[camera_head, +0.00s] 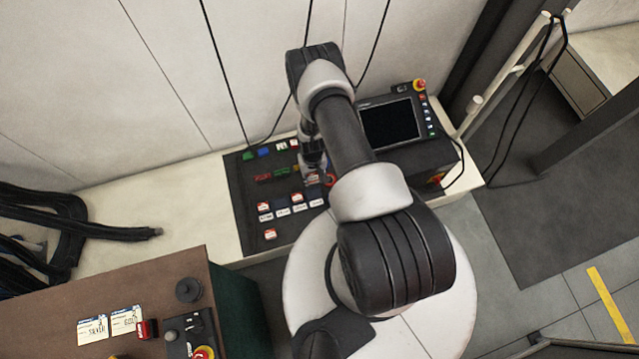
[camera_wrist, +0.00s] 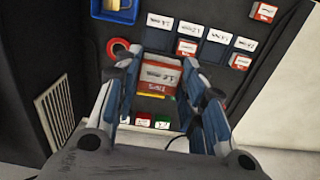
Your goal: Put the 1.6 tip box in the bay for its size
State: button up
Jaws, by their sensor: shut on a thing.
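My gripper (camera_wrist: 163,64) is shut on a small red-and-white tip box (camera_wrist: 160,76), which shows between its fingers; its printed size is too small to read. In the head view, my gripper (camera_head: 314,172) is over the dark mat (camera_head: 245,202), partly hidden by my arm. A row of white size cards (camera_wrist: 218,37) lies past the fingertips in the wrist view. Similar red-and-white boxes stand by the second card (camera_wrist: 186,48) and the fourth card (camera_wrist: 240,62). The places by the first and third cards look bare. The card print is not legible.
A red ring (camera_wrist: 117,47) and a blue bin (camera_wrist: 115,9) lie left in the wrist view. Another red-and-white box (camera_head: 270,234) is near the mat's front. Green and red items (camera_head: 282,171) lie farther back. A control panel (camera_head: 390,124) stands right of the mat.

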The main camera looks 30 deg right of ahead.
jog(key=shift+w+d+f+b, duration=0.3)
jog(key=shift+w+d+f, duration=0.25)
jog(key=shift+w, duration=0.2)
notch_tip(320, 180, down, 15)
jog(key=b, duration=0.6)
jog(key=shift+r, duration=0.15)
jog(key=shift+f+b, duration=1)
jog(key=shift+f, duration=0.9)
jog(key=shift+f, duration=0.15)
jog(key=o, duration=1.1)
